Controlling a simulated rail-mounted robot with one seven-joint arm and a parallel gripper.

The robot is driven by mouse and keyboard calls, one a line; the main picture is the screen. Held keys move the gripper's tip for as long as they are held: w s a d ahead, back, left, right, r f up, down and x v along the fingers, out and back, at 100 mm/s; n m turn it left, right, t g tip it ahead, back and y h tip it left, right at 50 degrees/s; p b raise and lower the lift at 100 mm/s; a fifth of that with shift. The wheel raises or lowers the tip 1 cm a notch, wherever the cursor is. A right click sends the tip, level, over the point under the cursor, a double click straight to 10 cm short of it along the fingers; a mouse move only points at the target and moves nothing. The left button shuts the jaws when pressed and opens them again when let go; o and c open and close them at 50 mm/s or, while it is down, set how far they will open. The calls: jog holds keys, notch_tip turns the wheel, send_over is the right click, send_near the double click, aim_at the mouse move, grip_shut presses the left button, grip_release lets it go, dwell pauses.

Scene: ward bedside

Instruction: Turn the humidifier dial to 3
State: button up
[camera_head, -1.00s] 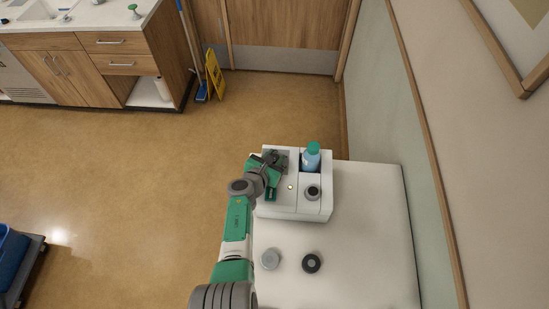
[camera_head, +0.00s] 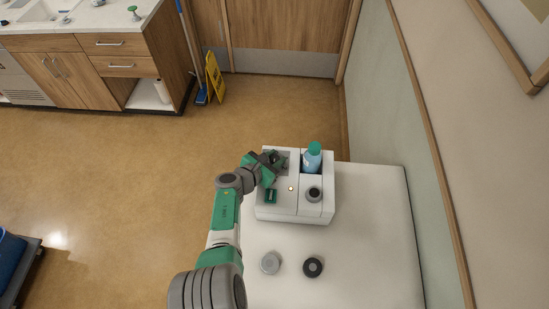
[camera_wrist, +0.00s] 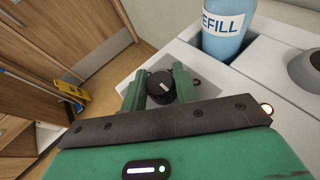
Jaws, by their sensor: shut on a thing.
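The humidifier is a white box (camera_head: 282,208) on the white bedside top in the head view. Its top also shows in the wrist view (camera_wrist: 243,84). The dark round dial (camera_wrist: 160,88) with a short white pointer mark shows in the wrist view. My gripper (camera_wrist: 159,84) is shut on the dial, with one green finger on each side of it. In the head view my gripper (camera_head: 272,163) is over the box's far left part and hides the dial. No dial numbers can be read, so I cannot tell the setting.
A blue bottle (camera_head: 312,160) with a green cap, labelled "REFILL" in the wrist view, stands in the box. A grey round cap (camera_head: 314,194) is nearer. A small lit lamp (camera_head: 291,188) is on top. Two round caps (camera_head: 271,262) (camera_head: 313,267) lie in front.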

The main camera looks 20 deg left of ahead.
jog(key=o, duration=1)
jog(key=shift+c, duration=0.2)
jog(key=shift+r, duration=0.1)
jog(key=p+v, duration=0.7)
jog(key=p, duration=0.1)
jog(key=shift+r, duration=0.2)
jog(key=shift+s+a+p, duration=0.1)
jog(key=shift+s+p, duration=0.2)
jog(key=shift+s, duration=0.05)
jog(key=shift+f, duration=0.1)
